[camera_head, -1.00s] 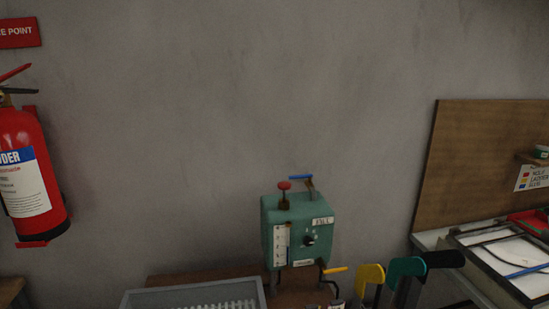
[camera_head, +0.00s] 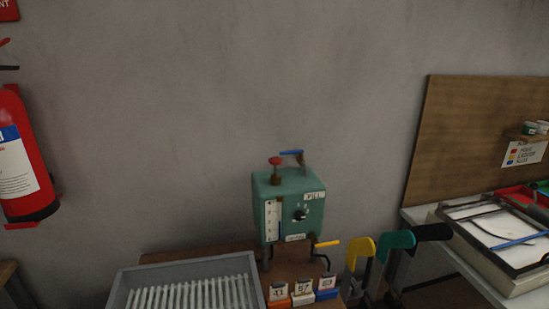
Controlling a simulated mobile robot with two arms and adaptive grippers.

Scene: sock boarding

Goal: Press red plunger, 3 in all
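The red plunger (camera_head: 275,161) stands up from the top of a green box-shaped machine (camera_head: 285,205). The machine has a blue lever (camera_head: 291,153) on top behind the plunger, a dark knob (camera_head: 300,214) and a white gauge strip on its front, and a yellow-handled crank or tap (camera_head: 327,244) at its lower right. Neither of my grippers is in view.
A grey tray (camera_head: 128,283) with white ribs stands left of the machine. Several coloured numbered blocks (camera_head: 303,290) sit in front. Yellow (camera_head: 360,252), teal and black hooked shapes stand to the right, near a framed screen (camera_head: 500,240). A fire extinguisher (camera_head: 15,170) hangs left.

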